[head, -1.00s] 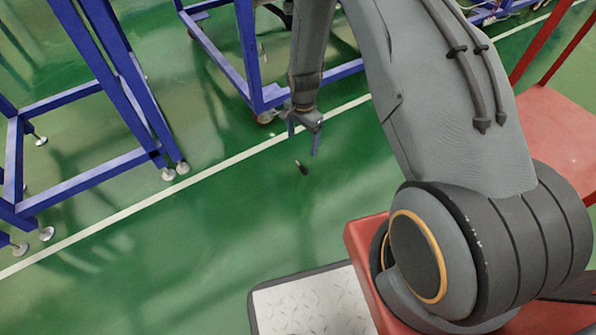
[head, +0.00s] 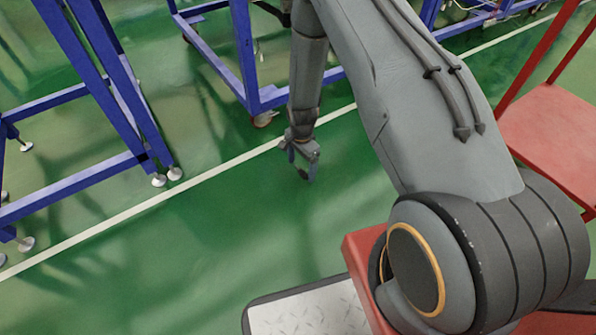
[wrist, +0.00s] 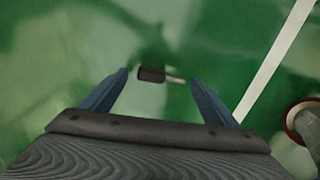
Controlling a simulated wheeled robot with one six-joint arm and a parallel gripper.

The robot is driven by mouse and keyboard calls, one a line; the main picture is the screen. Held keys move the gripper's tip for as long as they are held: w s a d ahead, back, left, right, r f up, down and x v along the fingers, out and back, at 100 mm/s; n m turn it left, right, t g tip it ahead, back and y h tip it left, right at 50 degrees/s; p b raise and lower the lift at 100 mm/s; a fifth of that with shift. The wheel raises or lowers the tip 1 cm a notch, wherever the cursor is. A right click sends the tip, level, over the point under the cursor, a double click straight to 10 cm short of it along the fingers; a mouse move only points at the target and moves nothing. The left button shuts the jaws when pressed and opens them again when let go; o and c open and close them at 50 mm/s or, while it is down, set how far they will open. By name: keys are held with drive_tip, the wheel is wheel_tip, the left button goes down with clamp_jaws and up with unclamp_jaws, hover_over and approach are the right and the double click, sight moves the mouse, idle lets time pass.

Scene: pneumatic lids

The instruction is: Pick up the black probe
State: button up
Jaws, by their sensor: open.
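The black probe (wrist: 152,75) is a short dark cylinder with a thin pale tip pointing right in the wrist view. It lies on the green floor. My gripper (wrist: 160,78) is open, with one blue finger on each side of the probe in the wrist view. I see no contact between the fingers and the probe. In the head view my gripper (head: 302,169) points down close to the floor, and the probe is mostly hidden by the fingers there.
Blue metal frames (head: 75,185) stand on the floor at the left and behind my arm. A white line (head: 130,213) crosses the green floor. A caster wheel (wrist: 304,126) shows at the right edge of the wrist view. The floor around the gripper is clear.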

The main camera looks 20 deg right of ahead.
drive_tip(key=shift+f, duration=0.65)
drive_tip(key=shift+c, duration=0.2)
drive_tip(key=shift+r, duration=0.1)
drive_tip(key=c, duration=1)
